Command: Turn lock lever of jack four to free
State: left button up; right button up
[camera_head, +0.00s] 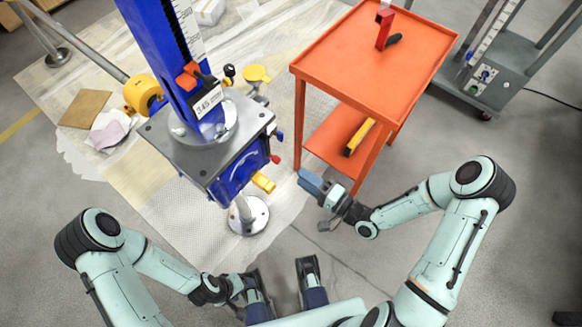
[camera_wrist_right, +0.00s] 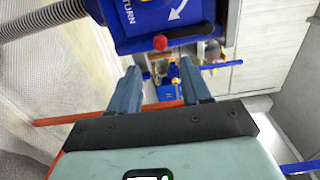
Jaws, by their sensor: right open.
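The jack nearest me has a blue column (camera_head: 160,45) with a scale, a grey top plate (camera_head: 165,150) and a label reading 345. A red and black lever (camera_head: 195,76) sits on the column. A red knob (camera_head: 275,159) and a yellow handle (camera_head: 263,182) stick out of its blue housing. I cannot tell which is the lock lever, or whether this is jack four. In the right wrist view, a red knob (camera_wrist_right: 160,42) lies beyond my open, empty right gripper (camera_wrist_right: 160,80). My right gripper (camera_head: 312,182) is right of the yellow handle, apart from it. My left gripper (camera_head: 245,287) is low, its jaws unclear.
An orange cart (camera_head: 372,60) stands right of the jack, close to my right gripper, with a red piece (camera_head: 384,28) on top. A grey machine (camera_head: 510,65) stands at the upper right. A yellow round part (camera_head: 142,94) is left of the jack. Bare floor lies at lower right.

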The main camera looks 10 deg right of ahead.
pick_arm(q)
jog(key=shift+r, duration=0.1)
pick_arm(e)
jog(key=v, duration=0.4)
jog(key=shift+w, duration=0.1)
dwell(0.3)
jog(key=s+a+f+n+g+h, duration=0.1)
jog(key=s+a+f+g+h, duration=0.2)
jog(key=f, duration=0.4)
jog(key=s+a+f+n+g+h, duration=0.15)
jog(key=f+g, duration=0.25)
jog(key=f, duration=0.4)
jog(key=s+f+n+g+h, duration=0.1)
jog(key=s+f+n+g, duration=0.2)
jog(key=s, duration=0.4)
jog(key=s+f+n+g+h, duration=0.1)
jog(key=s+f+g+h, duration=0.2)
jog(key=s, duration=0.4)
pick_arm(q)
notch_tip(320, 180, up, 12)
jog(key=p, duration=1.3)
jog(key=shift+w+g, duration=0.3)
jog(key=shift+w, duration=0.1)
pick_arm(e)
notch_tip(320, 180, up, 12)
jog(key=g+y, duration=0.1)
jog(key=g, duration=0.1)
jog(key=shift+d, duration=0.3)
pick_arm(q)
jog(key=shift+s, duration=0.1)
